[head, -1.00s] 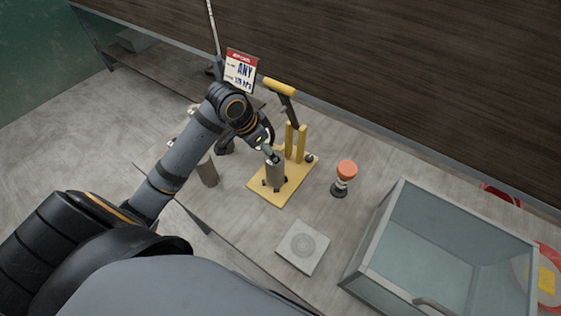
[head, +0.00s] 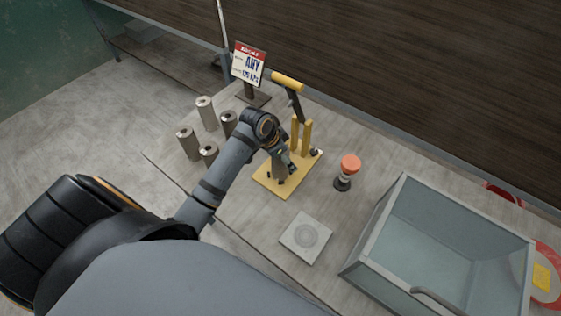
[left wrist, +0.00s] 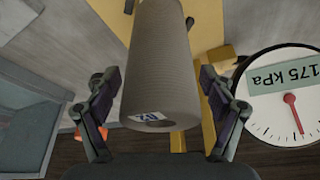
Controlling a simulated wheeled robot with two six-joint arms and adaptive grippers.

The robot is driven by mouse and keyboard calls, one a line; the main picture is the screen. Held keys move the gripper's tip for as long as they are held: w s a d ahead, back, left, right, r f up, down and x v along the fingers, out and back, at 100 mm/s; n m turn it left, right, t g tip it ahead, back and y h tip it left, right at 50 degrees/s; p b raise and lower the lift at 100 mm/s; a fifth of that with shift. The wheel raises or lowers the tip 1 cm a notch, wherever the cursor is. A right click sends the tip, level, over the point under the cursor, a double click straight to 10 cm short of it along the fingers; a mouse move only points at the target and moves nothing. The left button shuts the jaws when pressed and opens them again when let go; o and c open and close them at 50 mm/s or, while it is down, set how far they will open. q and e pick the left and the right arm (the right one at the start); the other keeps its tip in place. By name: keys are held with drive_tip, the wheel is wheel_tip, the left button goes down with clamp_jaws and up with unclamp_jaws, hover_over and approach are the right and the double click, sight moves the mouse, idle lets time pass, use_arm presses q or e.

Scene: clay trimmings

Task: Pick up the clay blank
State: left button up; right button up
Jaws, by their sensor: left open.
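The clay blank, a grey-brown cylinder, stands on the yellow base of a hand press (head: 264,183). In the head view my left gripper (head: 283,163) is at it and covers much of it. In the left wrist view the clay blank (left wrist: 162,60) fills the space between the two fingers of my left gripper (left wrist: 160,100), with a small white label near its lower end. The fingers are open, one on each side, with a gap showing at least on the right. Whether either finger touches it I cannot tell. My right gripper is not in view.
Several similar cylinders (head: 188,143) stand at the left of the table. A sign (head: 248,64) stands behind them. An orange-topped tool (head: 349,167), a square plate (head: 307,237) and a glass-walled box (head: 362,250) lie to the right. A 175 kPa dial (left wrist: 285,85) shows in the left wrist view.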

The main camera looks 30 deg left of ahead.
use_arm(q)
drive_tip(key=c, duration=1.7)
drive_tip(key=shift+r, duration=0.1)
clamp_jaws()
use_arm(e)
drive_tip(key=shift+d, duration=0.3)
use_arm(q)
drive_tip(key=shift+r, duration=0.1)
drive_tip(key=s+a+r+p, duration=0.2)
drive_tip(key=s+r+p, duration=0.7)
drive_tip(key=s+r, duration=0.4)
drive_tip(key=shift+s, duration=0.4)
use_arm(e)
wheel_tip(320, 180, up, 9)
